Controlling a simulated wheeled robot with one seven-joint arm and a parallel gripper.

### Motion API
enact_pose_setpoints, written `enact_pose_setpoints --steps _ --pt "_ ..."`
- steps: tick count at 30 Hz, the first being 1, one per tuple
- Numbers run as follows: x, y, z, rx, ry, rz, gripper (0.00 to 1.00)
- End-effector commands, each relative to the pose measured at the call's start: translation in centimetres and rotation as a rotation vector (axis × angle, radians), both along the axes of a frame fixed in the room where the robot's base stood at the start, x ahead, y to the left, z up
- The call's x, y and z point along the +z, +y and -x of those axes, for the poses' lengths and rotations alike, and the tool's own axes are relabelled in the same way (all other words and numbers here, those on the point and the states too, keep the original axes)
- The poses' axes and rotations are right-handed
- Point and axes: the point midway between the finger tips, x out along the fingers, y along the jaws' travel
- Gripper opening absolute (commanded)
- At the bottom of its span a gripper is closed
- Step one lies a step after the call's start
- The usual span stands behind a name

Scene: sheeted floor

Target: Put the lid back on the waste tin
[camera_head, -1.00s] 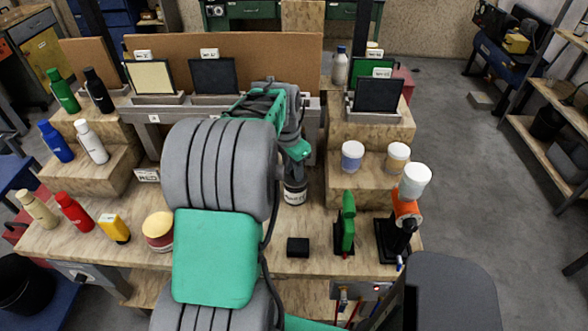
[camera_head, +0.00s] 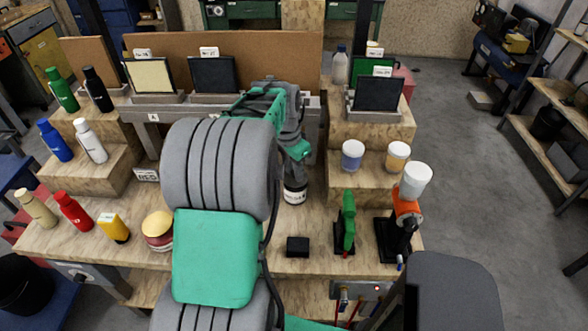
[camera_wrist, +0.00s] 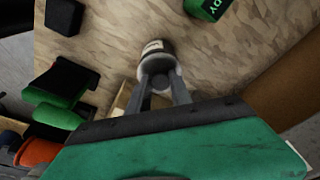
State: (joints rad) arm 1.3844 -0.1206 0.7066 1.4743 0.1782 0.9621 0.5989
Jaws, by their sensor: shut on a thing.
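The waste tin (camera_wrist: 156,47) is a small dark tin with a white label. In the wrist view it stands on the wooden bench top, straight beyond my fingers. In the head view the tin (camera_head: 295,194) shows just below the end of my arm. My gripper (camera_wrist: 161,78) is at the top of the tin. Its two fingers are closed on a small dark grey piece between them, which looks like the lid's knob. The lid's rim is mostly hidden by the fingers, so I cannot tell whether it sits flush on the tin.
A black block (camera_head: 297,246), a green tool on a stand (camera_head: 347,222) and an orange tool (camera_head: 406,212) stand to the front right. Blue-banded (camera_head: 352,155) and orange-banded (camera_head: 397,156) jars stand on the right step.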

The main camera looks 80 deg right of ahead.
Motion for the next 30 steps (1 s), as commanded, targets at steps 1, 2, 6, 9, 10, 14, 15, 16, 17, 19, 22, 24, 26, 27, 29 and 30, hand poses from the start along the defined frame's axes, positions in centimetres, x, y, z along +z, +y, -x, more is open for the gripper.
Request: enact_pose_setpoints --steps 1,2,6,9,10,14,15,16,17,19,22,24,26,27,29,30 --pt "-0.03 0.00 0.00 0.000 0.000 0.000 0.00" --pt "-0.01 0.00 0.00 0.000 0.000 0.000 0.00" --pt "-0.02 0.01 0.00 0.000 0.000 0.000 0.00" --pt "-0.02 0.01 0.00 0.000 0.000 0.000 0.00" --pt "-0.02 0.01 0.00 0.000 0.000 0.000 0.27" --pt "-0.03 0.02 0.01 0.000 0.001 -0.001 0.37" --pt "-0.03 0.02 0.01 0.000 0.001 -0.001 0.41" --pt "-0.03 0.02 0.01 0.000 0.000 -0.001 0.43" --pt "-0.03 0.02 0.01 0.000 0.000 -0.001 0.46" --pt "-0.03 0.02 0.01 0.000 0.000 -0.001 0.51" --pt "-0.03 0.02 0.01 0.000 0.000 -0.001 0.51" --pt "-0.03 0.02 0.01 0.000 0.000 -0.001 0.51" --pt "-0.04 0.02 0.01 0.000 0.000 -0.001 0.56" --pt "-0.04 0.02 0.01 0.000 0.000 -0.001 0.59" --pt "-0.04 0.02 0.01 0.000 0.000 -0.001 0.64" --pt "-0.04 0.02 0.01 0.000 0.000 -0.001 0.67"
